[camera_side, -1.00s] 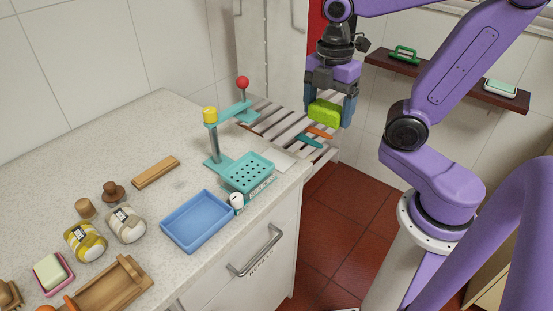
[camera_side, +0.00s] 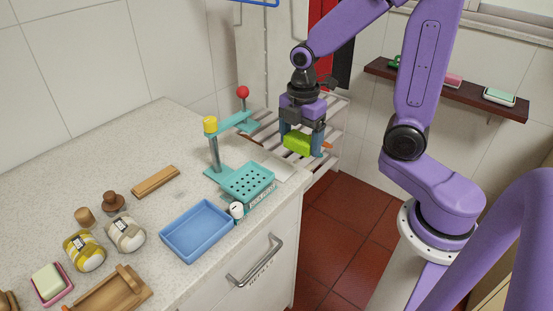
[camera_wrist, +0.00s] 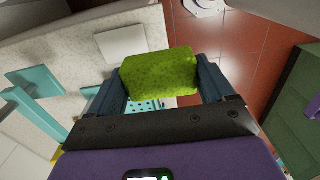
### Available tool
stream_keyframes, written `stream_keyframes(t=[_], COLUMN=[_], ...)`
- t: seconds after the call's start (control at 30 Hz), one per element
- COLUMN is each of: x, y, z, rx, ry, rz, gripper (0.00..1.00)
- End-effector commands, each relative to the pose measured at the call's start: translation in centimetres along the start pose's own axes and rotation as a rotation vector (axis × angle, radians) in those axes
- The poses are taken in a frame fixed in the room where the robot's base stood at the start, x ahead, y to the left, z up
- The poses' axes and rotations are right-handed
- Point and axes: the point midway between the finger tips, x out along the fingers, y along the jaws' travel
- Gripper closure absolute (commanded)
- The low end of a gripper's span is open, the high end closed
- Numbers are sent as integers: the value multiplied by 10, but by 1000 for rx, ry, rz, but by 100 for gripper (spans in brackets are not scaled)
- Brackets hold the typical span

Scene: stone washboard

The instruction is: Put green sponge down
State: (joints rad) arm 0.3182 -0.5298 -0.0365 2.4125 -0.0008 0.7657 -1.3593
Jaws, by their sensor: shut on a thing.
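The green sponge (camera_side: 297,142) is held between the two fingers of my gripper (camera_side: 301,141). In the side view it is low over the slatted rack (camera_side: 266,127) beyond the counter's far right end; I cannot tell whether it touches the slats. In the wrist view the sponge (camera_wrist: 160,72) spans the gap between the blue fingers of my gripper (camera_wrist: 163,80), which are shut on it. The sponge and gripper hide part of the rack.
A teal stand (camera_side: 214,152) with a red ball (camera_side: 242,91) and a perforated teal tray (camera_side: 247,182) is left of my gripper. A blue tray (camera_side: 197,231) sits on the counter. An orange-tipped thing (camera_side: 328,146) lies just right of the sponge. A wall shelf (camera_side: 453,91) is at the right.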

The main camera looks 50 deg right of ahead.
Motion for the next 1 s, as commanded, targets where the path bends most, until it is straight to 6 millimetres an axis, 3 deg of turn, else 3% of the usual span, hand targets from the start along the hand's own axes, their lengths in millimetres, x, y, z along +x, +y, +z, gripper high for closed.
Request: stream_keyframes(t=[0.13, 0.5, 0.77, 1.0], x=[11, 55, 66, 94], y=[23, 58, 69, 71], z=[0, 0, -1, -1], rx=[2, 1, 1, 0], ry=[-1, 0, 0, -1], rz=[-4, -3, -1, -4], gripper=[42, 42, 42, 42])
